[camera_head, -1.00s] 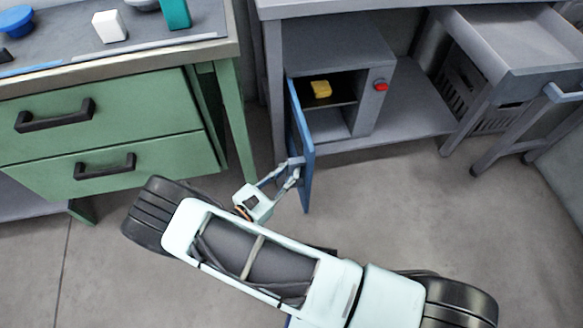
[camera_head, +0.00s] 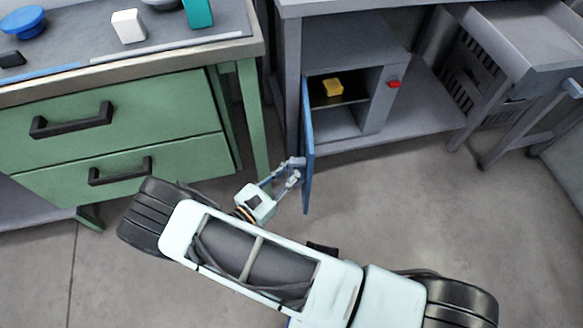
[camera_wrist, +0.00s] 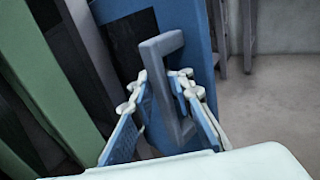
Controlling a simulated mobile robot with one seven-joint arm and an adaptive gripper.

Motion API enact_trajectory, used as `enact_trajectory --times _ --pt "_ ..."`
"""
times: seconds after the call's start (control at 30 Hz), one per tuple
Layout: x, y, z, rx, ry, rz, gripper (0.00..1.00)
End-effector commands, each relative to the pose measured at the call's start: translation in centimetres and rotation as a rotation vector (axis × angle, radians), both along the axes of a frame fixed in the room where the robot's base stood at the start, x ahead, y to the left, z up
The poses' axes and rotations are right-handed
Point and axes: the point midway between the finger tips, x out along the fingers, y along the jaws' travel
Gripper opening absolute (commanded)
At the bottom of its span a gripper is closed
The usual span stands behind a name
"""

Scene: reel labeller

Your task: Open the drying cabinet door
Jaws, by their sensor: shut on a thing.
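The drying cabinet (camera_head: 345,45) is a grey box on a low shelf. Its blue door (camera_head: 308,140) stands swung far out toward me, seen nearly edge-on, and the inside shows. In the wrist view the blue door (camera_wrist: 200,30) carries a grey bar handle (camera_wrist: 168,90). My gripper (camera_head: 291,170) is at the door's left face, near its outer edge. In the wrist view my gripper (camera_wrist: 163,88) has its two fingers on either side of the handle, shut on it. Part of the handle's lower end is close to the fingers.
A yellow block (camera_head: 333,87) lies on the cabinet's inner shelf. A red button (camera_head: 394,84) is on its front. A green drawer unit (camera_head: 120,140) stands close on the left of my arm. A grey table with an open drawer (camera_head: 530,50) is at right. The floor (camera_head: 430,200) is clear right of the door.

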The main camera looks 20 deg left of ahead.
Motion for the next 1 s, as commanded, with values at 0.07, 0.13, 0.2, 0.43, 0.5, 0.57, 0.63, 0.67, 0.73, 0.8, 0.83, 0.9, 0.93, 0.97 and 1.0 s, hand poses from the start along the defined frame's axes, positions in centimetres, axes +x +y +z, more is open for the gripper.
enact_trajectory --times 0.07,0.13,0.2,0.43,0.5,0.57,0.63,0.67,0.73,0.8,0.83,0.9,0.93,0.97,1.0 --pt "-0.26 -0.15 -0.04 0.001 0.001 -0.004 0.0" --pt "-0.3 -0.16 -0.05 0.0 0.001 -0.004 0.0" --pt "-0.33 -0.17 -0.07 0.0 0.001 -0.004 0.0" --pt "-0.45 -0.2 -0.11 -0.001 0.003 -0.004 0.0" --pt "-0.48 -0.19 -0.13 -0.001 0.004 -0.004 0.0" --pt "-0.5 -0.19 -0.14 -0.002 0.004 -0.004 0.0" --pt "-0.53 -0.19 -0.16 -0.002 0.004 -0.003 0.15" --pt "-0.53 -0.2 -0.17 -0.001 0.005 -0.004 0.19" --pt "-0.48 -0.19 -0.16 -0.002 0.004 -0.003 0.27" --pt "-0.4 -0.15 -0.13 -0.002 0.004 -0.003 0.33" --pt "-0.38 -0.14 -0.12 -0.002 0.004 -0.002 0.33" --pt "-0.33 -0.13 -0.11 -0.001 0.003 -0.002 0.33" --pt "-0.31 -0.11 -0.1 -0.001 0.003 -0.002 0.33" --pt "-0.3 -0.11 -0.1 -0.001 0.003 -0.002 0.33" --pt "-0.28 -0.11 -0.09 -0.001 0.003 -0.001 0.33"
